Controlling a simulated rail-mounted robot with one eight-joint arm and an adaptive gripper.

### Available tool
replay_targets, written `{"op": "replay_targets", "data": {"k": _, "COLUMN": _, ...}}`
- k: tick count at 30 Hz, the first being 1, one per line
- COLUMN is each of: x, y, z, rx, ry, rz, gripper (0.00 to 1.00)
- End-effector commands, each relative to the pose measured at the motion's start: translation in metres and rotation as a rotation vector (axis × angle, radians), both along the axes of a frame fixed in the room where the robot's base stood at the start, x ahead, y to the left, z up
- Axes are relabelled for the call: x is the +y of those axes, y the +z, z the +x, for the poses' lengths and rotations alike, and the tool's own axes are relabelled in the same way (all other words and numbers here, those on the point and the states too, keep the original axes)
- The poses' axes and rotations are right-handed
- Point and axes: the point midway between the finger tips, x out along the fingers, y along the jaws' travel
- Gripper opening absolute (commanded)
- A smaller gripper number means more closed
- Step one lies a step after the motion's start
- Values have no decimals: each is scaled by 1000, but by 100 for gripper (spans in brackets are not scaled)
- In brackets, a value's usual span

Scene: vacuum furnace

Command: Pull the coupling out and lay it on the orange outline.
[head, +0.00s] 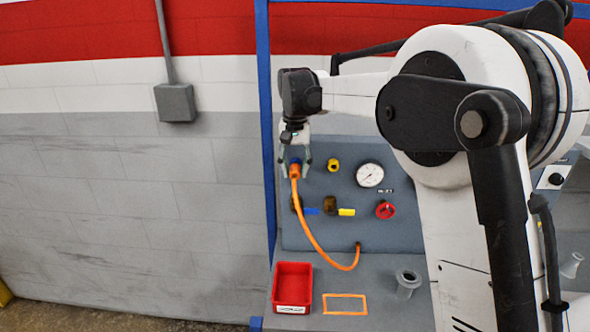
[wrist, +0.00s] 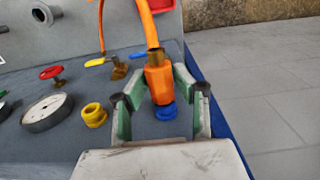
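The orange coupling (head: 294,169) sits at the blue port on the grey panel, with an orange hose trailing from it. In the wrist view the coupling (wrist: 159,84) stands against the blue port ring (wrist: 165,111). My gripper (head: 294,164) is at the coupling, one finger on each side. In the wrist view my gripper (wrist: 159,78) is open around the coupling, and narrow gaps seem to show between the fingers and it. The orange outline (head: 345,304) lies empty on the bench top, right of the red bin.
A red bin (head: 292,287) and a grey flanged cup (head: 408,283) stand on either side of the outline. The panel carries a yellow fitting (head: 333,165), a gauge (head: 370,174), blue and yellow valve levers and a red knob (head: 385,209). The hose (head: 318,241) hangs in a loop down to the panel's base.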

Motion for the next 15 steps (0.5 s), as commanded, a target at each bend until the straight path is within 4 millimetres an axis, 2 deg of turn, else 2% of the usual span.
{"op": "replay_targets", "data": {"k": 1, "x": 0, "y": 0, "z": 0, "rx": 0, "ry": 0, "rz": 0, "gripper": 19}}
{"op": "replay_targets", "data": {"k": 6, "x": 0, "y": 0, "z": 0, "rx": 0, "ry": 0, "rz": 0, "gripper": 0}}
{"op": "replay_targets", "data": {"k": 7, "x": 0, "y": 0, "z": 0, "rx": 0, "ry": 0, "rz": 0, "gripper": 21}}
{"op": "replay_targets", "data": {"k": 12, "x": 0, "y": 0, "z": 0, "rx": 0, "ry": 0, "rz": 0, "gripper": 0}}
{"op": "replay_targets", "data": {"k": 15, "x": 0, "y": 0, "z": 0, "rx": 0, "ry": 0, "rz": 0, "gripper": 0}}
